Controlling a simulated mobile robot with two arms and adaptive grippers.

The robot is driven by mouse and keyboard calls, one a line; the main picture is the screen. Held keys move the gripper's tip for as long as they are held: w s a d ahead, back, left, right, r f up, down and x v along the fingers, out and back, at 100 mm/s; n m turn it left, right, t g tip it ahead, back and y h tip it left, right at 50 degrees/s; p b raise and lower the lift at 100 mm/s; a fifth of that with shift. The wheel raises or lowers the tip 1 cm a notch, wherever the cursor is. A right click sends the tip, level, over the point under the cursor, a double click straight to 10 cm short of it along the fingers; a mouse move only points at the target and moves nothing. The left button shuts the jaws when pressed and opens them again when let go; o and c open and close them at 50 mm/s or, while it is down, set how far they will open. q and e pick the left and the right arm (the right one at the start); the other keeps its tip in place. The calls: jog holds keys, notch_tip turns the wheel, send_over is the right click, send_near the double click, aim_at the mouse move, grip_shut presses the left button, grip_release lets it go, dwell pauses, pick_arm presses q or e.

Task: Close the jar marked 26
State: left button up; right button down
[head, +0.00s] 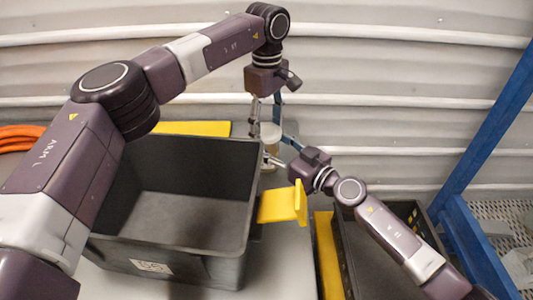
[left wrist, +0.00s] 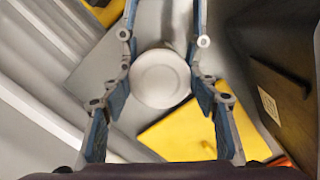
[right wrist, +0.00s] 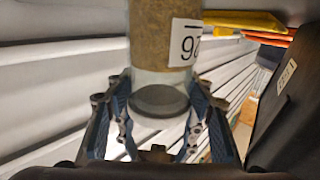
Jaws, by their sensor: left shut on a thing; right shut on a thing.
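The jar (head: 268,157) is small in the head view, upright just behind the black crate, a pale round lid (head: 270,132) at its top. My right gripper (right wrist: 160,115) is shut on the jar from the side, also seen in the head view (head: 272,160). My left gripper (head: 265,122) reaches down from above, its fingers on both sides of the white lid (left wrist: 160,79). I cannot tell whether the lid sits fully on the jar.
The large black crate (head: 190,249) stands in front of the jar. A yellow piece (head: 285,203) is at its right side, and another dark crate (head: 412,212) is further right. An orange hose (head: 20,137) lies at the left. A blue frame (head: 485,125) rises at the right.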

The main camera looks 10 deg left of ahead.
pick_arm(q)
jog(key=o, duration=1.3)
jog(key=shift+r, duration=2.3)
jog(key=shift+c, duration=0.2)
